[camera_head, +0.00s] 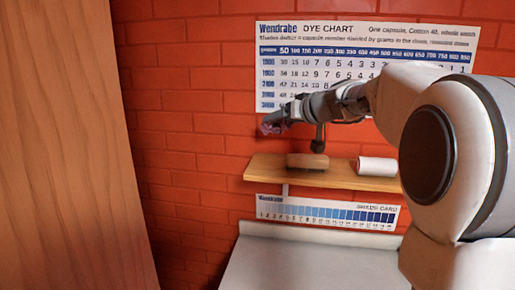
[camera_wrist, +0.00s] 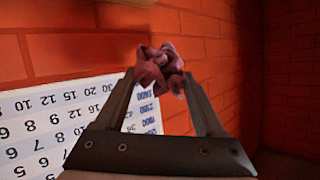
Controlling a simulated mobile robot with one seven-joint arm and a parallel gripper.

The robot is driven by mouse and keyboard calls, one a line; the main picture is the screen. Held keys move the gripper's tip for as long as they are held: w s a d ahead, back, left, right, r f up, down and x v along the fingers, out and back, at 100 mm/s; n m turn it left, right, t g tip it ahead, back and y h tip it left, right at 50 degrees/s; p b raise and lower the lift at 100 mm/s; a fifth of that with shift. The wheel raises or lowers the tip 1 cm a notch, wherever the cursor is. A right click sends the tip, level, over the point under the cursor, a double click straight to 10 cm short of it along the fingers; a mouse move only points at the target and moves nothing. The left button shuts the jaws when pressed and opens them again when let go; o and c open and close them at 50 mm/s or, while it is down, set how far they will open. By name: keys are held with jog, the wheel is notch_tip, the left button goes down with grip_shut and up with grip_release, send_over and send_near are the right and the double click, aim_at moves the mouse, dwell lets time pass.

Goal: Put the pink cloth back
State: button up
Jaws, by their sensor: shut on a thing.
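The pink cloth (camera_wrist: 160,68) is a small crumpled dusky-pink bundle. My gripper (camera_wrist: 161,85) is shut on it, with the cloth bunched between the fingertips in the wrist view. The cloth there is a small dark purplish patch at the fingertips, partly hidden by the gripper.
A wooden shelf (camera_head: 330,178) carries a brown block (camera_head: 307,161) and a white roll (camera_head: 377,166). The dye chart (camera_head: 365,35) hangs above, a blue shade card (camera_head: 330,212) below. A pale worktop (camera_head: 310,262) is clear. A tall wooden panel (camera_head: 65,150) stands at left.

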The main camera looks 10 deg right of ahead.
jog(key=shift+w+a+f+b, duration=0.15)
jog(key=shift+w+a+f, duration=0.25)
jog(key=shift+a+f, duration=0.7)
jog(key=shift+w+a+f+b, duration=0.1)
jog(key=shift+w+a+f, duration=0.4)
jog(key=shift+f, duration=0.95)
jog(key=shift+w+a+f+b, duration=0.15)
jog(key=shift+w+a+f, duration=0.1)
jog(key=shift+a+f, duration=0.9)
jog(key=shift+d, duration=0.1)
jog(key=shift+f+b, duration=0.7)
jog(key=shift+b, duration=0.35)
jog(key=o, duration=1.4)
jog(key=shift+r, duration=0.2)
